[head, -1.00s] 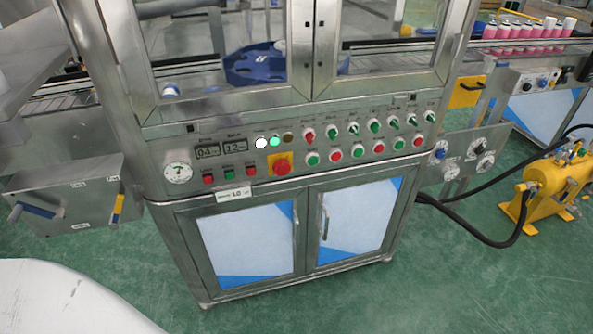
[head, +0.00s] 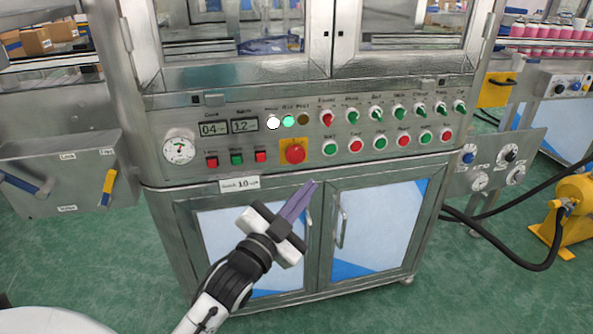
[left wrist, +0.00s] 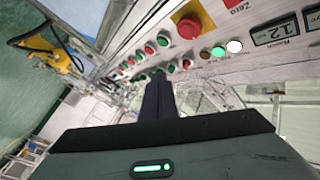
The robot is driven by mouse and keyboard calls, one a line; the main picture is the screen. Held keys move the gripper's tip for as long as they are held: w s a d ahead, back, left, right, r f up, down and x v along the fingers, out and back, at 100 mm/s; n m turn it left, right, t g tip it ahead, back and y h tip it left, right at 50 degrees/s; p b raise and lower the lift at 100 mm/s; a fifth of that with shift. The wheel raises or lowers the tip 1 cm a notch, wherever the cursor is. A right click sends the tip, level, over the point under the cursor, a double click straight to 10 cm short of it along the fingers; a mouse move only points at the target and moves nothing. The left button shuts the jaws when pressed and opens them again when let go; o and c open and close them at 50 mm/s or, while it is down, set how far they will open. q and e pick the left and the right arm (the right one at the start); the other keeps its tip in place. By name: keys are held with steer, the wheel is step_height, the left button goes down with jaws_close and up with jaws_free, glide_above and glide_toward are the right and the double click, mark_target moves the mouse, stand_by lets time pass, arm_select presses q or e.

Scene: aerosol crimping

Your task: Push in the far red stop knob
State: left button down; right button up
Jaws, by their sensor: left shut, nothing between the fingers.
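A large red mushroom knob (head: 294,154) stands out from a yellow plate on the machine's front panel. In the left wrist view the red knob (left wrist: 189,25) is at the top, right of the fingertips. Small round buttons, red and green by turns, run in a row to its right; the rightmost is red (head: 446,134). My left gripper (head: 314,184) is shut and empty. In the head view its fingers point up and right, with the tips just below the panel, in front of the cabinet doors. In the left wrist view the shut fingers (left wrist: 158,93) point along the button row.
Selector switches (head: 376,113) sit above the buttons. Cabinet door handles (head: 341,229) stick out below. A grey box with a yellow lever (head: 108,186) is at the left.

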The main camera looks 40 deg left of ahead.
mark_target(295, 154)
arm_select(q)
steer(key=shift+r, duration=0.1)
arm_select(e)
steer(key=shift+r, duration=0.1)
arm_select(q)
steer(key=w+a+b, duration=0.2)
steer(key=w+a, duration=0.3)
steer(key=a, duration=0.1)
steer(key=shift+w+a, duration=0.35)
steer(key=shift+w, duration=0.05)
arm_select(e)
steer(key=shift+a+f, duration=0.15)
steer(key=shift+f, duration=0.25)
stand_by(0.3)
steer(key=shift+w, duration=0.15)
stand_by(0.5)
stand_by(0.7)
arm_select(q)
steer(key=shift+w+a, duration=0.25)
steer(key=shift+a, duration=0.1)
arm_select(e)
steer(key=shift+r, duration=0.15)
